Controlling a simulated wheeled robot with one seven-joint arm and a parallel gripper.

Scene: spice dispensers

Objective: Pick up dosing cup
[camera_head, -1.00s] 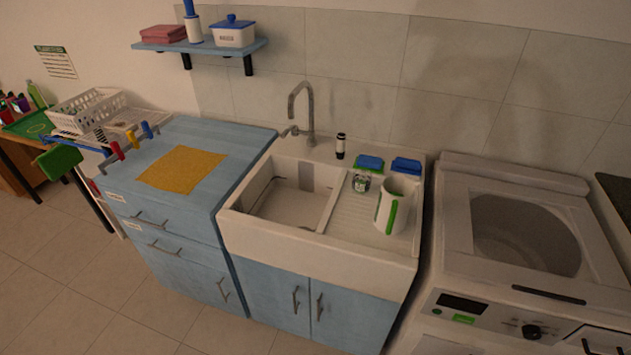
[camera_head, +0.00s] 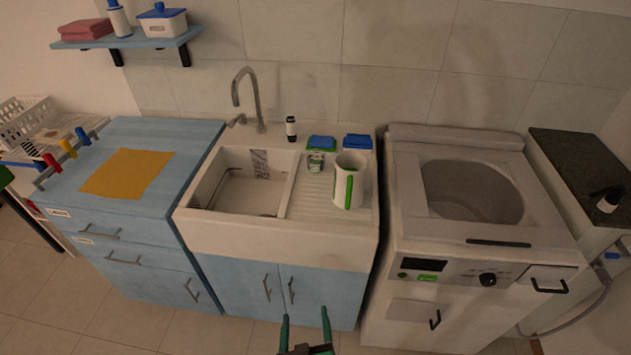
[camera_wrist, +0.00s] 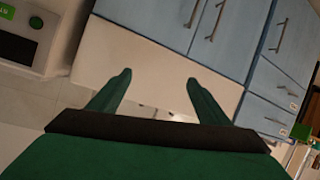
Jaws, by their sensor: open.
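A small clear cup with a green and white label (camera_head: 316,162) stands on the ribbed drainboard right of the sink basin. I cannot tell for sure which one is the dosing cup. My gripper (camera_head: 305,316) is at the bottom of the head view, in front of the sink cabinet and well apart from both. Its two green fingers are spread and empty. In the wrist view my gripper (camera_wrist: 158,78) faces the blue cabinet fronts; neither cup shows there.
Blue sponges or cloths (camera_head: 321,143) and a small dark-topped bottle (camera_head: 291,128) stand behind the cups. The faucet (camera_head: 245,95) rises behind the basin. A white washing machine (camera_head: 410,225) stands right of the sink (camera_head: 275,237). A blue counter (camera_head: 185,150) with a yellow cloth is left.

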